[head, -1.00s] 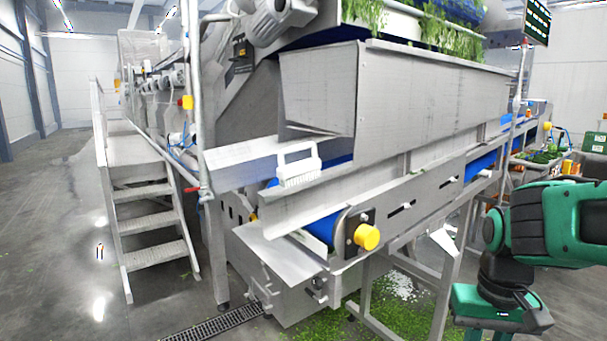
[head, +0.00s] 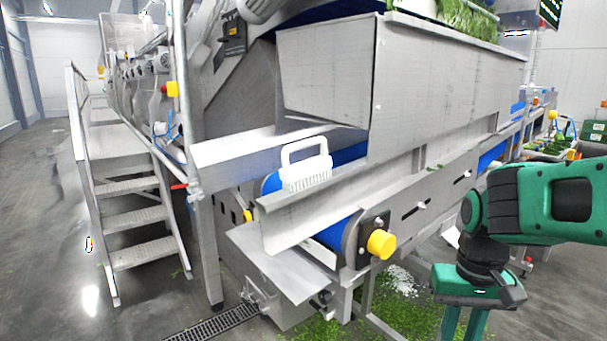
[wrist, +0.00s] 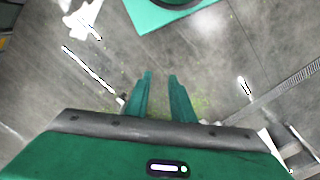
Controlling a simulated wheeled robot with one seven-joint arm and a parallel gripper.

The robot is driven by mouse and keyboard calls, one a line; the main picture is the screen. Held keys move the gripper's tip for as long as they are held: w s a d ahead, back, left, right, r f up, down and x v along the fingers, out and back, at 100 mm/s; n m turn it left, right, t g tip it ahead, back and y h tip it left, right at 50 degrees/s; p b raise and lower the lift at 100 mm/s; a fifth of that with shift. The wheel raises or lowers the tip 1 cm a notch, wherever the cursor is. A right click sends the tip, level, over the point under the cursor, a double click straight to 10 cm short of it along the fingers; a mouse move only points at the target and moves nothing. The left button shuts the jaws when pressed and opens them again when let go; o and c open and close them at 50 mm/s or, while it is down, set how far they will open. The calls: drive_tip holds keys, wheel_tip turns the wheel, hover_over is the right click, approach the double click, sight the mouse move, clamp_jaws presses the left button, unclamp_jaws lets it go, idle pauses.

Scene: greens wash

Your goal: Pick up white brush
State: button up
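A metal hopper (head: 330,75) overhangs behind the brush. A yellow knob (head: 382,244) sticks out at the belt's end. Metal steps (head: 135,222) stand at the left. Green scraps (head: 330,328) lie on the floor under the machine. Open floor lies at the far left.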

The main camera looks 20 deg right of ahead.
drive_tip(key=w+r+m, duration=0.2)
drive_tip(key=w+r, duration=0.6)
drive_tip(key=r, duration=0.1)
drive_tip(key=m+t, duration=0.2)
drive_tip(key=m, duration=0.4)
approach(306, 143)
drive_tip(key=shift+y, duration=0.3)
drive_tip(key=shift+w+d+f, duration=0.2)
drive_tip(key=shift+w+f, duration=0.15)
drive_tip(key=shift+f, duration=0.55)
drive_tip(key=shift+w+d+f, duration=0.2)
drive_tip(key=shift+w+f, duration=0.15)
drive_tip(key=shift+f, duration=0.55)
drive_tip(key=shift+w+d+f, duration=0.15)
drive_tip(key=shift+w+f, duration=0.2)
drive_tip(key=shift+f, duration=0.55)
drive_tip(key=shift+a+f, duration=0.15)
drive_tip(key=shift+f, duration=0.55)
drive_tip(key=shift+a+f, duration=0.15)
drive_tip(key=shift+f, duration=0.6)
drive_tip(key=shift+w+a+f, duration=0.1)
drive_tip(key=shift+w+f, duration=0.2)
drive_tip(key=shift+f, duration=0.55)
